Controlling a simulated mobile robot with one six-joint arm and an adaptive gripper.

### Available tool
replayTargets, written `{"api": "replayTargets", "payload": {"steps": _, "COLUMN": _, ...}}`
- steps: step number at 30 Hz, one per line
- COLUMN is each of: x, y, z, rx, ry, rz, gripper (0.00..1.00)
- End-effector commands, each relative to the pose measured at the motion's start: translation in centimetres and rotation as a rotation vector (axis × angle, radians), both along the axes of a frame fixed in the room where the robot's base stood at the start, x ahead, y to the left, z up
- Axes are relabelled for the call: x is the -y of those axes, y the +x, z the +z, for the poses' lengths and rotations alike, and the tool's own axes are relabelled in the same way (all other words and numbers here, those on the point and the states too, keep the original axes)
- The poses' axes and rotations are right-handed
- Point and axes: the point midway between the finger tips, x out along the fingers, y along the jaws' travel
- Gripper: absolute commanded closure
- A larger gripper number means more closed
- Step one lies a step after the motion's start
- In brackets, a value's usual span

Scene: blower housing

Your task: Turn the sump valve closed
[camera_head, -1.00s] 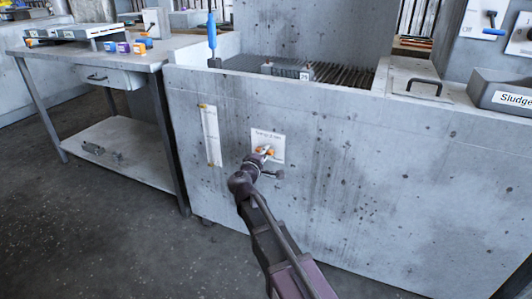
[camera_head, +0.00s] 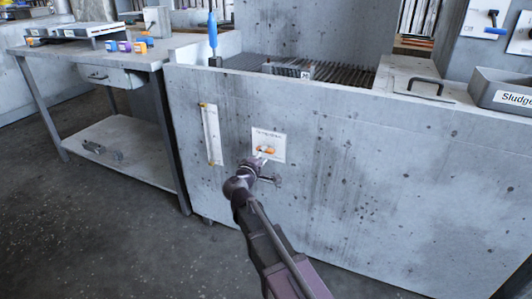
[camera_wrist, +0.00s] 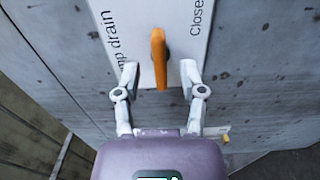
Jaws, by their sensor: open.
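The sump valve's orange handle (camera_head: 266,150) is on a white plate (camera_head: 276,140) on the front wall of the concrete tank. The handle lies about level in the head view. In the wrist view the handle (camera_wrist: 159,57) runs up and down the picture, along the lettering on the plate (camera_wrist: 176,16), which reads "...mp drain" and "Close...". My gripper (camera_wrist: 159,72) is open, one finger on each side of the handle's lower end, with a gap on both sides. In the head view my gripper (camera_head: 260,158) is just below and left of the handle.
A tall white gauge strip (camera_head: 211,135) is on the wall left of the plate. A small dark fitting (camera_head: 272,180) sticks out below it. A workbench (camera_head: 100,50) stands at the left. The wall right of the valve is bare.

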Motion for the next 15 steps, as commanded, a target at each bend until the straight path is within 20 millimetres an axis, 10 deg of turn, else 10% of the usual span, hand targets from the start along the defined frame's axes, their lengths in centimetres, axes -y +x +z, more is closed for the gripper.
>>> {"api": "replayTargets", "payload": {"steps": 15, "x": -2.6, "y": -7.4, "z": 0.0, "rx": 0.0, "ry": 0.0, "rz": 0.001, "gripper": 0.47}}
